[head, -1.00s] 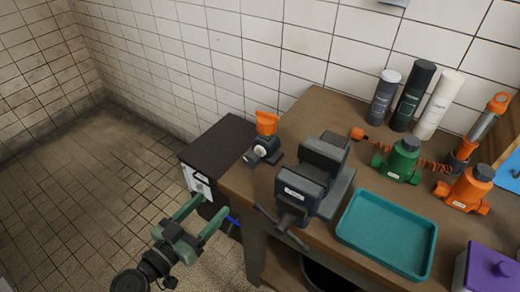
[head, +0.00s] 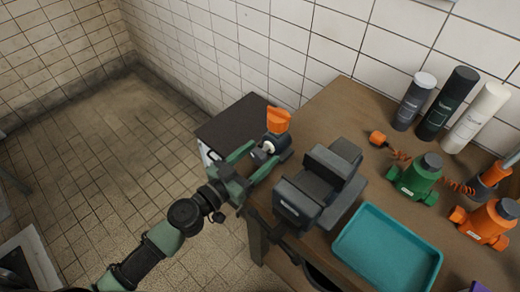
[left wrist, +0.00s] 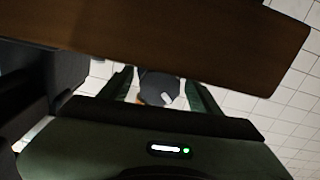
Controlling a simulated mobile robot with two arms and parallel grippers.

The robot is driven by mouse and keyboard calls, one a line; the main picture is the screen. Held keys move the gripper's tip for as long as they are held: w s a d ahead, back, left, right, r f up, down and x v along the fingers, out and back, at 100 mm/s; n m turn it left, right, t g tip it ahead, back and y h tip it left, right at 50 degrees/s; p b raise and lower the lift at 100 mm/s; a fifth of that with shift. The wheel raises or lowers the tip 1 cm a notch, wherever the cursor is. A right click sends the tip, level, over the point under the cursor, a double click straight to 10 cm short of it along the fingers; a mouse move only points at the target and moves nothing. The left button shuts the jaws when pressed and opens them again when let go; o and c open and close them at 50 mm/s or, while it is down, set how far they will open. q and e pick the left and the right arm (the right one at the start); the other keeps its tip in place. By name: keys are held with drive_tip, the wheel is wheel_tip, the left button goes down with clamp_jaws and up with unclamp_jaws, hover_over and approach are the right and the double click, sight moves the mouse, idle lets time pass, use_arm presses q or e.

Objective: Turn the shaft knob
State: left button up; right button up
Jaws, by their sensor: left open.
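A small device with an orange top (head: 278,121) stands at the left corner of the workbench. A dark, rounded knob (head: 258,156) with a pale collar sticks out from its side toward the bench edge; I take this as the shaft knob. My left gripper (head: 266,152) is open, with its green fingers on either side of the knob. In the left wrist view the dark knob (left wrist: 160,87) shows between the two fingers (left wrist: 161,80). Whether the fingers touch it I cannot tell. My right gripper is not in view.
A dark vise (head: 318,185) stands close to the right of the device. A teal tray (head: 388,250), a green device (head: 418,178) and several bottles are farther right. A black cabinet (head: 240,122) stands behind the bench corner. The bench edge (left wrist: 200,50) lies close above the gripper in the wrist view.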

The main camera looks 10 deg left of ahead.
use_arm(q)
drive_tip(key=shift+w+d, duration=0.2)
drive_tip(key=shift+w, duration=0.05)
clamp_jaws()
drive_tip(key=shift+n, duration=0.7)
unclamp_jaws()
